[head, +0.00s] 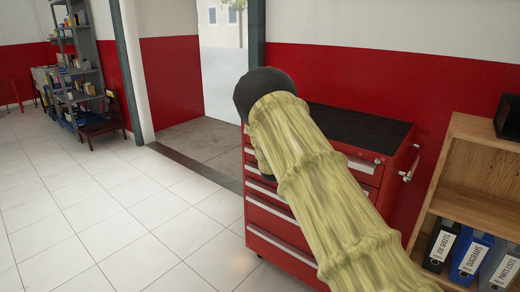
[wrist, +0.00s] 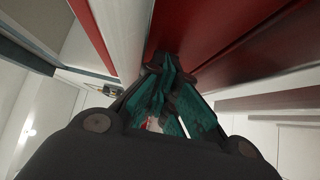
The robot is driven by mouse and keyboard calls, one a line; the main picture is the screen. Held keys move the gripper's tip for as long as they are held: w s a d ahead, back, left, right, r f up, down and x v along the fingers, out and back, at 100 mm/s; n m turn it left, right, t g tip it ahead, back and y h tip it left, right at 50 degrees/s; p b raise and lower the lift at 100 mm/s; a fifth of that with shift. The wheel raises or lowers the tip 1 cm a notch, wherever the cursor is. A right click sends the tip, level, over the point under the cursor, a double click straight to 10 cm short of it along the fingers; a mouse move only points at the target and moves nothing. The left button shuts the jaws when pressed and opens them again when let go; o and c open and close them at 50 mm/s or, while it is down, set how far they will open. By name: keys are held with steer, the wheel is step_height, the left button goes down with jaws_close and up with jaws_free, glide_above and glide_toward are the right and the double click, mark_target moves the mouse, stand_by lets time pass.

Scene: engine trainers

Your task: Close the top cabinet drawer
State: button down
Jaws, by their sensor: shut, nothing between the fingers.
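The red tool cabinet (head: 283,233) with a black top (head: 358,128) stands against the red wall in the head view. Its upper drawer front (head: 345,148) shows to the right of my arm; the rest of that front is hidden, and I cannot tell how far the top drawer stands out. My arm, in a yellow-green sleeve, crosses in front of the cabinet. My gripper is hidden in the head view. In the wrist view, my gripper (wrist: 167,66) has its teal-padded fingers together and empty, close to a red cabinet surface (wrist: 196,28). Contact is unclear.
A side handle (head: 410,163) sticks out at the cabinet's right. A wooden shelf (head: 452,165) with binders (head: 470,257) stands to the right. White tiled floor (head: 130,215) is clear at the left. A doorway and a grey rack (head: 82,65) lie farther back.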

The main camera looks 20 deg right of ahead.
steer(key=shift+d+r, duration=0.3)
steer(key=shift+r, duration=0.1)
steer(key=s+a, duration=0.7)
steer(key=s, duration=0.4)
steer(key=shift+s+a+f, duration=0.15)
steer(key=shift+s+f, duration=0.05)
steer(key=shift+f, duration=0.2)
steer(key=s+a+f+m+g+y+p, duration=0.1)
steer(key=s+a+f+m+g+p, duration=0.25)
steer(key=s+f, duration=1.05)
steer(key=s+a+f+m+g+y+p, duration=0.15)
steer(key=s+f+m+g, duration=0.3)
steer(key=s+f, duration=0.9)
steer(key=s+a+f+m+g+y+p, duration=0.1)
steer(key=s+a+m+g, duration=0.1)
steer(key=s, duration=1)
steer(key=s+a+f+m+g+y+p, duration=0.1)
steer(key=s+a+g, duration=0.3)
steer(key=s, duration=0.7)
steer(key=s+a+f+m+g+y+p, duration=0.1)
steer(key=s+a, duration=0.5)
steer(key=s, duration=0.6)
steer(key=f+m+g+p, duration=0.1)
steer(key=m+g+p, duration=0.1)
steer(key=shift+s+f+m, duration=0.15)
steer(key=shift+s+m, duration=0.15)
steer(key=shift+m, duration=0.1)
